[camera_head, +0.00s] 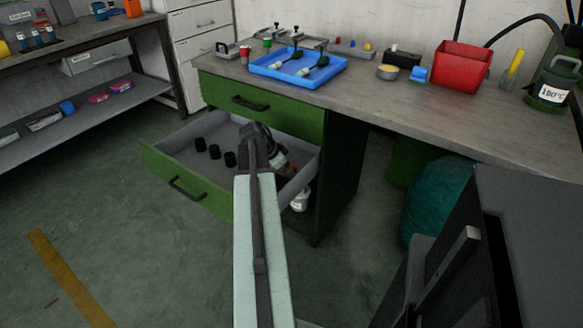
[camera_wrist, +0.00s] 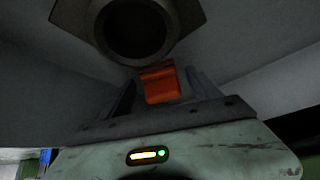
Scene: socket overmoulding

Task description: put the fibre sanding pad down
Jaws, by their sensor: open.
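My gripper (camera_wrist: 160,100) is over the open green drawer (camera_head: 185,185) of the workbench. In the wrist view its two fingers stand apart. A small orange block (camera_wrist: 159,85), perhaps the fibre sanding pad, shows between them, apparently clear of both fingers.
Several black cylinders (camera_head: 215,152) stand in the drawer, left of my arm. A grey part with a round dark opening (camera_wrist: 135,30) is close ahead in the wrist view. On the bench are a blue tray (camera_head: 296,68) and a red bin (camera_head: 460,66).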

